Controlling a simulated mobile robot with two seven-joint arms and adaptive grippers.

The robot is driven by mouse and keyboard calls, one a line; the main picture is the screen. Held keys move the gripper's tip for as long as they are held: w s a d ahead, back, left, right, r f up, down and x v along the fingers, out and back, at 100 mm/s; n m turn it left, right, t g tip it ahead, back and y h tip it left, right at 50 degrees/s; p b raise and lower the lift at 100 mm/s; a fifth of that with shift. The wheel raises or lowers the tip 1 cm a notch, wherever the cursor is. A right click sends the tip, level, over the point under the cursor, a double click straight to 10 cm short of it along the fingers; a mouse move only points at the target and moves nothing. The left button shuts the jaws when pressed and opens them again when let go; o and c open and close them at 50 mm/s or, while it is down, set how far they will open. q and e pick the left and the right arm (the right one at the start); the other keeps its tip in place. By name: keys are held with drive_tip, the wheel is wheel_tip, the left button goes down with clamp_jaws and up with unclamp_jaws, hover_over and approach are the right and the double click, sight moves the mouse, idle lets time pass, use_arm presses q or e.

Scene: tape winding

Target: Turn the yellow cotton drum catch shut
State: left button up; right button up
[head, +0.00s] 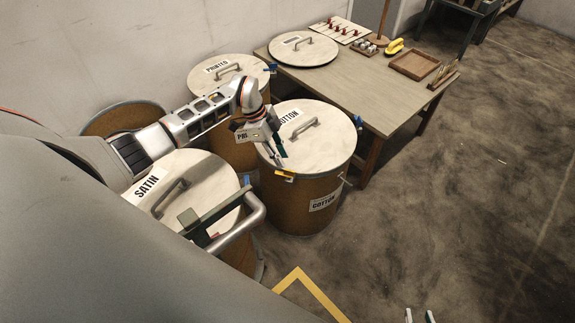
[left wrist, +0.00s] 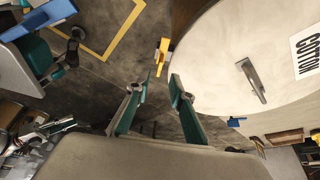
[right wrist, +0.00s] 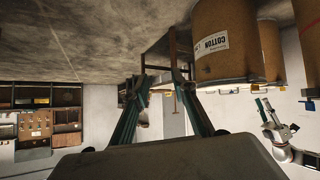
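The cotton drum (head: 300,205) is brown with a pale lid (head: 325,148), a bar handle and COTTON labels. Its yellow catch (head: 285,175) sits at the near left rim. In the left wrist view the yellow catch (left wrist: 162,55) juts out beside the lid's edge, just beyond my fingertips. My left gripper (head: 278,160) is over that rim, close to the catch. The left wrist view shows its fingers (left wrist: 157,88) apart with nothing between them. My right gripper (right wrist: 160,76) is open and empty, away from the drum; its fingertips show at the head view's bottom edge (head: 420,316).
The satin drum (head: 190,167) stands at left and the printed drum (head: 225,72) behind my left arm. A table (head: 350,80) with a spare lid (head: 303,50) and a tray (head: 414,65) is behind the cotton drum. Open floor (head: 450,200) lies to the right.

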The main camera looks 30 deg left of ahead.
sight(287, 170)
use_arm(q)
drive_tip(key=b+x, duration=0.1)
drive_tip(key=x, duration=0.5)
drive_tip(key=shift+f, duration=0.15)
clamp_jaws()
